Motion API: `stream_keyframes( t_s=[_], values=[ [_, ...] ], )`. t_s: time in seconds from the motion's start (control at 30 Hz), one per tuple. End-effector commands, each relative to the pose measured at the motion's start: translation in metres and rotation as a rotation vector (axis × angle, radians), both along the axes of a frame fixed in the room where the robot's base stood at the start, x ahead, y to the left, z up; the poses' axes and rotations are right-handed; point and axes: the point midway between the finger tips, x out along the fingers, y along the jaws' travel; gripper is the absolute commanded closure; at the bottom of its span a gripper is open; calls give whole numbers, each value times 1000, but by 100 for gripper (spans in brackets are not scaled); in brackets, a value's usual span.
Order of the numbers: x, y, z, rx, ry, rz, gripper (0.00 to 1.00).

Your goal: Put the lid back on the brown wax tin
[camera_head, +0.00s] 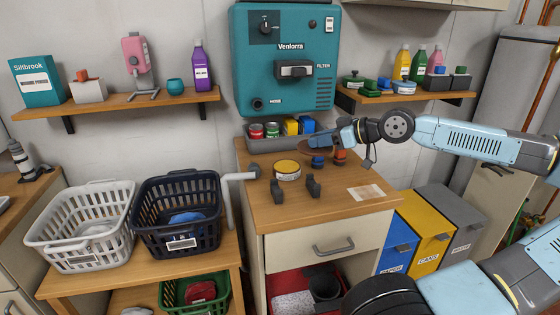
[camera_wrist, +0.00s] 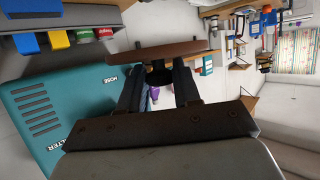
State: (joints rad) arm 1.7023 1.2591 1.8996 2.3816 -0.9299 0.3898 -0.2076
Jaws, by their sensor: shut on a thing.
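My gripper (camera_head: 326,139) is above the wooden cabinet top, reaching in from the right. In the wrist view its two fingers (camera_wrist: 158,80) are shut on the dark knob of a brown, flat, round lid (camera_wrist: 165,51), seen nearly edge-on. The lid also shows in the head view as a brown sliver (camera_head: 306,146), partly hidden by the gripper. A round tin (camera_head: 287,175) with a pale side and a yellow-tan top stands on the cabinet top, below and left of the lid. The lid is apart from it. I cannot tell from its label whether it is the brown wax tin.
Two dark upright blocks (camera_head: 313,187) stand in front of the tin. Small blue (camera_head: 317,161) and orange (camera_head: 340,155) items sit to its right. A grey tray (camera_head: 262,142) with tins stands behind, under the teal machine (camera_head: 285,50). A paper card (camera_head: 366,192) lies at right.

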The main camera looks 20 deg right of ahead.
Motion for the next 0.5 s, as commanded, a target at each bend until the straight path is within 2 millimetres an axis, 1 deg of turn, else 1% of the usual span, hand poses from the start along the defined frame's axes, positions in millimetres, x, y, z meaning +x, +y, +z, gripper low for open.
stream_keyframes(
  t_s=[0.07,0.17,0.27,0.5],
  values=[
    [1,2,0,0,0,4,100],
    [7,8,-3,-1,-1,11,100],
    [22,14,-10,-1,2,16,100],
    [64,29,-29,-1,0,20,100]
  ],
)
